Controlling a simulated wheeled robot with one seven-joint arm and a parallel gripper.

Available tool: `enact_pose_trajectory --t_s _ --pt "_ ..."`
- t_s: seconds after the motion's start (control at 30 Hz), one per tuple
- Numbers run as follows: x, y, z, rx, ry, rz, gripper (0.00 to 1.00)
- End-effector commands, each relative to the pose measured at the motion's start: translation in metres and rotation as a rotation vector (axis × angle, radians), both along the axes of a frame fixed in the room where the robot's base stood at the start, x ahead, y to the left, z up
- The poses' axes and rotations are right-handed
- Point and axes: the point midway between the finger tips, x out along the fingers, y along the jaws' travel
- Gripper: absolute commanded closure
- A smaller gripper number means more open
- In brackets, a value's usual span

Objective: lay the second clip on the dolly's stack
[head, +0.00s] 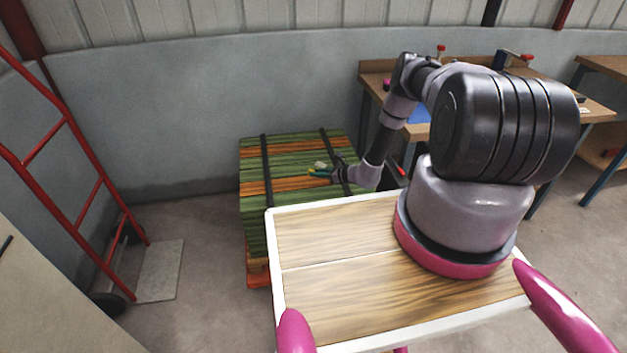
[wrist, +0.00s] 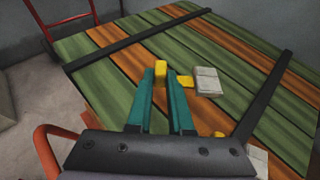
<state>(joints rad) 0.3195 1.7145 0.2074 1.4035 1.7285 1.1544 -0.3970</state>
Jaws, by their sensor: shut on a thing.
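My gripper (wrist: 161,82) reaches over the stack (head: 252,222) of green and orange boards on the dolly. Its two teal fingers are close together. A small yellow piece (wrist: 160,72), which looks like the clip, is at the fingertips, low over the boards or touching them; I cannot tell which. A second yellow piece (wrist: 185,82) lies on the boards just right of the fingertips, against a pale block (wrist: 207,82). In the head view, my gripper (head: 318,173) is at the stack's right part, with yellow showing at its tip.
Two black straps cross the stack, a left one (head: 266,170) and a right one (wrist: 262,100). Another yellow bit (wrist: 219,134) and a pale piece (wrist: 258,160) show at lower right. A red hand truck (head: 70,120) stands left. A workbench (head: 375,66) stands behind at right.

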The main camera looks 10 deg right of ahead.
Motion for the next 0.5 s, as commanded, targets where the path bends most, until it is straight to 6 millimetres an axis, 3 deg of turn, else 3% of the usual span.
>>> enact_pose_trajectory --t_s 0.37,0.5 --pt "0.000 0.001 -0.047 -0.001 -0.001 0.000 1.00" --pt "0.000 0.000 -0.053 0.000 -0.001 0.000 1.00"
